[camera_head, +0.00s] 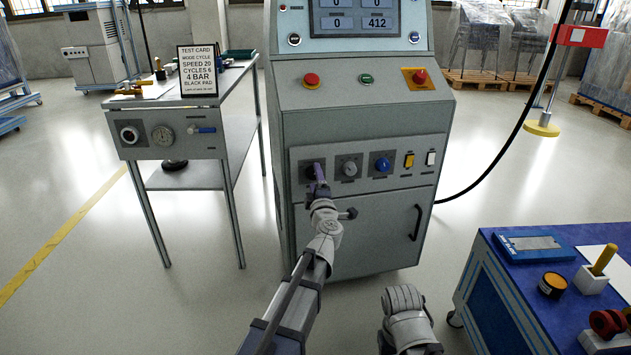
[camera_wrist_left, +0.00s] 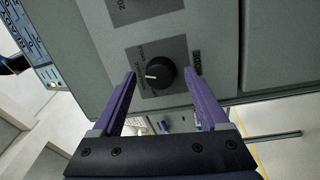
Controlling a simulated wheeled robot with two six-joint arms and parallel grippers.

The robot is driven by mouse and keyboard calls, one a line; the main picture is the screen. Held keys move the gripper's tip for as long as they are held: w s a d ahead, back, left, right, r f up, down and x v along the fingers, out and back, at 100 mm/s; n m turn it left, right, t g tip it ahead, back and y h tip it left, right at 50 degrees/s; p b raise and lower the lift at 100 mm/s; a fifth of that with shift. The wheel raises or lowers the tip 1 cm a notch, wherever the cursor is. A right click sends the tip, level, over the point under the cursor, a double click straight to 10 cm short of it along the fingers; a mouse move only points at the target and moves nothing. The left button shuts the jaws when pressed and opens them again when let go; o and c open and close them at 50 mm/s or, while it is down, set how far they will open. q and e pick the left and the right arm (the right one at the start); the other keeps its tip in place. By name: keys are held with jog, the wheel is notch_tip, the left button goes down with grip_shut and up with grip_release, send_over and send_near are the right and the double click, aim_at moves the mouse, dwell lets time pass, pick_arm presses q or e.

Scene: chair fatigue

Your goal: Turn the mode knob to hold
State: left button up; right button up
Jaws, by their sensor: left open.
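The grey test cabinet (camera_head: 365,122) has a row of controls on its front panel. The leftmost control is a dark knob, mostly hidden behind my left gripper (camera_head: 317,178) in the head view. In the left wrist view the black round knob (camera_wrist_left: 160,72) sits on a dark square plate, its white pointer mark toward the picture's left. My left gripper (camera_wrist_left: 159,76) has purple fingers spread apart, one on each side of the knob in the picture. Contact is not visible. My right gripper is out of view.
A grey knob (camera_head: 349,168) and a blue knob (camera_head: 382,164) sit to the right on the same panel. A test card (camera_head: 198,71) stands on the left bench. A blue cart (camera_head: 530,290) is at lower right. The floor between is clear.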

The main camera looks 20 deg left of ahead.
pick_arm(q)
jog(key=shift+s, duration=0.1)
jog(key=v, duration=0.7)
jog(key=shift+s+b, duration=0.3)
jog(key=shift+d, duration=0.2)
